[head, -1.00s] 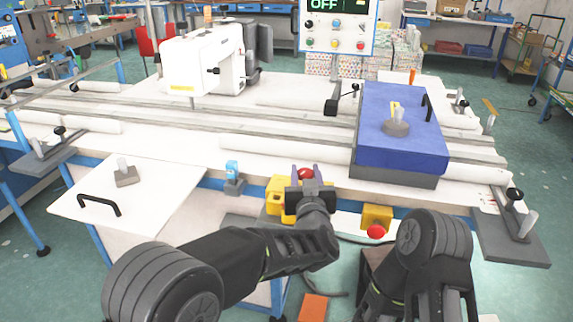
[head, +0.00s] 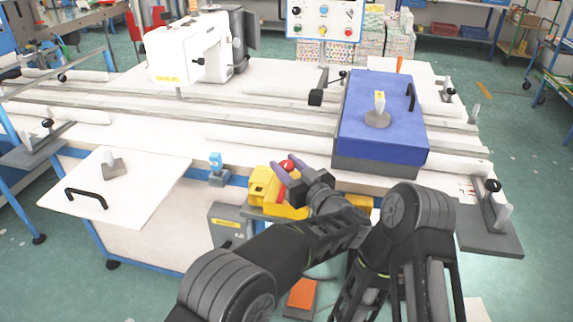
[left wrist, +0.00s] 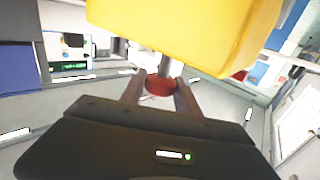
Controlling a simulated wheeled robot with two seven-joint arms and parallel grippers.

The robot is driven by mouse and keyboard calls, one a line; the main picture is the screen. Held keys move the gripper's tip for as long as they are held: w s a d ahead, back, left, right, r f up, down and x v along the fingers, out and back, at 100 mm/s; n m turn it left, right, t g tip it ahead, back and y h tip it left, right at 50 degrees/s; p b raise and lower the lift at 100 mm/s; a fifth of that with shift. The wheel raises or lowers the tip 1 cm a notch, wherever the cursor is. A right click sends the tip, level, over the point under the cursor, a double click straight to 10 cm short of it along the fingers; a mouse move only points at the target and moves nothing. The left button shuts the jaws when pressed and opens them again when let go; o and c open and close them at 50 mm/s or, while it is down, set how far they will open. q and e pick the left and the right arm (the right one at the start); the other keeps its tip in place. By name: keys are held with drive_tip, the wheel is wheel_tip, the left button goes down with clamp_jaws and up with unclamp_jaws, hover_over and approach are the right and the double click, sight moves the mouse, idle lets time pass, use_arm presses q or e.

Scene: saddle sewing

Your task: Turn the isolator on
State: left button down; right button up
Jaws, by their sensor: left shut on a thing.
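A yellow box (head: 262,184) with a red knob (head: 287,165) is at the table's front edge in the head view. My left gripper (head: 290,171) is at this box, with its purple fingers around the red part. In the left wrist view the red knob (left wrist: 160,86) sits between the two fingertips, on a grey stem below the yellow body (left wrist: 190,30). The left gripper is shut on the knob. My left wrist hides part of the box. My right arm is in view at the lower right, but its gripper is not visible.
A grey box (head: 228,230) with a yellow label is below the table edge. A blue block (head: 380,115) lies right of my left gripper. The white sewing machine (head: 185,50) stands behind. A second yellow box (head: 361,202) is mostly hidden by my arms. A control panel (head: 325,20) is at the back.

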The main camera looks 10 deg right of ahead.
use_arm(q)
drive_tip(key=c, duration=0.9)
unclamp_jaws()
wheel_tip(320, 180, up, 10)
drive_tip(key=shift+r, duration=0.1)
